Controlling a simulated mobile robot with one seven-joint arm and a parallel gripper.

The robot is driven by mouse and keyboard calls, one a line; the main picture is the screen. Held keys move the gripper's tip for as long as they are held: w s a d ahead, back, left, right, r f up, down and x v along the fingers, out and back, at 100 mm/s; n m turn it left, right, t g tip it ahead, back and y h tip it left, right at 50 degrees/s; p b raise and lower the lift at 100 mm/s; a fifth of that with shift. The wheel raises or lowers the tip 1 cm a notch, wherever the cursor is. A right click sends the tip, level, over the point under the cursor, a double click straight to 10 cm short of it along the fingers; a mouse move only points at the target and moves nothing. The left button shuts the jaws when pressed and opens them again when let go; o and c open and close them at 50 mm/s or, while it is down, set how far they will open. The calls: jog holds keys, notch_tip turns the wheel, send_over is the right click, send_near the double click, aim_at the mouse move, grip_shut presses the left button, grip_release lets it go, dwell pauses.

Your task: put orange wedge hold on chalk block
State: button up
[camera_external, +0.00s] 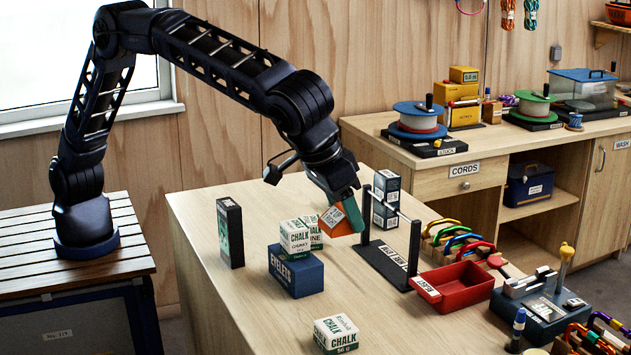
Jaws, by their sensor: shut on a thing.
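My gripper (347,204) is shut on the orange wedge hold (334,222) and holds it above the table, tilted. The wedge shows an orange face with a pale label; my gripper covers part of it. It is just right of the stacked chalk boxes. A white and green chalk block (295,238) sits on top of a blue eyelets box (296,274). A similar chalk block (316,236) is behind it, partly hidden. Another chalk block (336,336) stands alone on the table near the front edge of the picture.
A dark upright box (230,233) stands at left. A black rail stand (383,264) with small boxes (386,200) behind it is close right of the wedge. A red tray (462,286) and coloured carabiners (462,240) lie farther right. Table between the eyelets box and front chalk block is clear.

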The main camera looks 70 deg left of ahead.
aim_at(350, 321)
notch_tip(350, 321, down, 20)
jog(key=shift+r, duration=0.25)
dwell(0.4)
jog(key=shift+f, duration=0.15)
jog(key=o, duration=1)
jog(key=shift+c, duration=0.2)
jog(key=v, duration=1.2)
